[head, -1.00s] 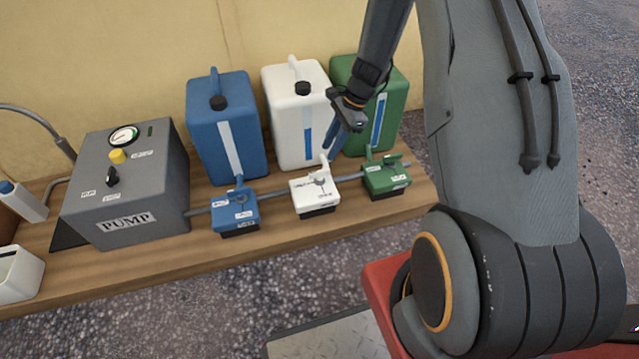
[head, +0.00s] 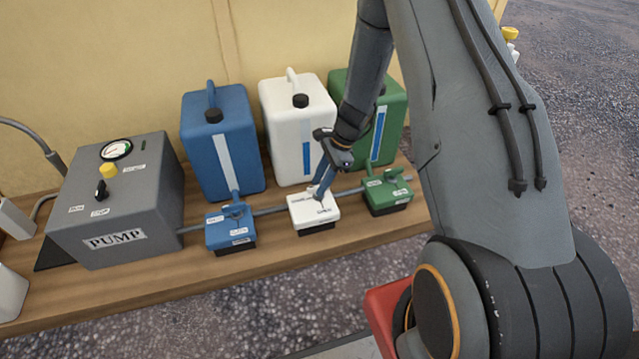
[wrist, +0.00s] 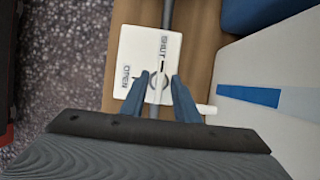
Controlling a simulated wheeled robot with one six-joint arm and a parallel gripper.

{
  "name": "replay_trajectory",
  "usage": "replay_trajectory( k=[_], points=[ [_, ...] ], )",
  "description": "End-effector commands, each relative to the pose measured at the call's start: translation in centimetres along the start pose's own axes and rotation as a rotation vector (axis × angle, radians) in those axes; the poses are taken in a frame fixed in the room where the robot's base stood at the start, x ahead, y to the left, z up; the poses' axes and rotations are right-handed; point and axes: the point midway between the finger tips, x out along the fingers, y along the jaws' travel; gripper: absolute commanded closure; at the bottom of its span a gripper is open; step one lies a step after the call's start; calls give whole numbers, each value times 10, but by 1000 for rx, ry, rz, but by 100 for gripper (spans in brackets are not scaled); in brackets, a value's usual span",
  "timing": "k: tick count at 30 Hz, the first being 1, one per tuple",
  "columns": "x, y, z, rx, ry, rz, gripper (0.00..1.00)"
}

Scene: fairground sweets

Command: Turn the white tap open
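The white tap (head: 313,212) is a small white box on the grey pipe in front of the white canister. In the wrist view the white tap (wrist: 140,52) shows the labels SHUT and OPEN, with a dark line by SHUT. My gripper (head: 319,192) reaches down onto the tap from above. In the wrist view my gripper (wrist: 158,77) has its two blue fingers apart, one on each side of the tap's round middle part. I cannot tell whether they touch it. The tap's handle is partly hidden by the fingers.
A blue tap (head: 230,232) and a green tap (head: 389,197) sit on the same pipe on either side. Behind stand the blue canister (head: 200,160), white canister (head: 285,120) and green canister (head: 395,120). A grey pump (head: 120,200) is at left on the wooden bench (head: 190,277).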

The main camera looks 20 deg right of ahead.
Motion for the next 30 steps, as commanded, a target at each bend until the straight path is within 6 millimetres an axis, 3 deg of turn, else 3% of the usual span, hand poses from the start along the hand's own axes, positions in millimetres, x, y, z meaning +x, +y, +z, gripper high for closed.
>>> replay_trajectory(
  k=[3,8,9,20,30],
  points=[
    [-1,0,0,0,0,0,72],
    [-1,0,0,1,0,0,99],
    [-1,0,0,1,0,0,100],
    [-1,0,1,-36,0,15,100],
    [-2,-2,0,-242,0,100,100]
  ],
)
